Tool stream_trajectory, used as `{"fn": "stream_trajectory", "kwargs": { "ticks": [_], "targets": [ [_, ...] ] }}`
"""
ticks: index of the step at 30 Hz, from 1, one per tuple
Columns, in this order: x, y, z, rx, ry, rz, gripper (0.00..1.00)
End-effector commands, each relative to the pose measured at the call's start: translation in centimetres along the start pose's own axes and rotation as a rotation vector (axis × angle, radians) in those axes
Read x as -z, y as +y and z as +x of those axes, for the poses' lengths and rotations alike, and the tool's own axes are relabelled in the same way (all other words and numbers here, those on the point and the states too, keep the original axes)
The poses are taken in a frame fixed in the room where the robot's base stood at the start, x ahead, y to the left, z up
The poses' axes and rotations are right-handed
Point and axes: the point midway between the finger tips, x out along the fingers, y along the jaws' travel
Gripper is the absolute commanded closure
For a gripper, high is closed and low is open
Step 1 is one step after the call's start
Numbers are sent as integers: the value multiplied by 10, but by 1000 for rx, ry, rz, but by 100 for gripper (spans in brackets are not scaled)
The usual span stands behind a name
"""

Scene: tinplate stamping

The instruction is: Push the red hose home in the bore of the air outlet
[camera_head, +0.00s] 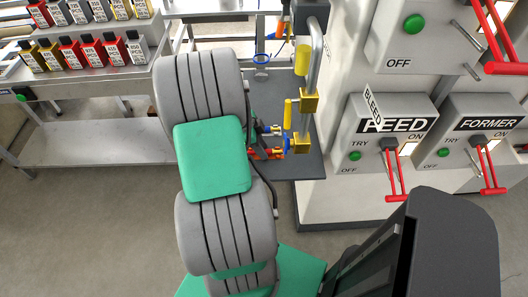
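The air outlet is a grey pipe (316,55) with brass blocks and yellow levers, standing upright beside the white machine. Its lower brass block (301,143) has a blue ring on its left side, facing my gripper. My gripper (268,141) is just left of this block, mostly hidden behind my grey and green arm. A small red-orange piece (265,154) shows at the gripper; it may be the red hose, but it is too small to be sure. I cannot tell whether the fingers are shut on it or whether it touches the bore.
A rack of small labelled containers (88,50) stands at back left, above a grey shelf (95,143). The floor at lower left is clear.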

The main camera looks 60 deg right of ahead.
Motion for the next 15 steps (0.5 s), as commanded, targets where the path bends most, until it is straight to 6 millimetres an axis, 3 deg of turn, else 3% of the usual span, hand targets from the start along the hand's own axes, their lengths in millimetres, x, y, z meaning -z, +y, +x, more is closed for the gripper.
{"fn": "stream_trajectory", "kwargs": {
  "ticks": [10, 15],
  "targets": [
    [0, 0, 0, 0, 0, 0, 100],
    [0, 0, 0, 0, 0, 0, 100]
  ]
}}
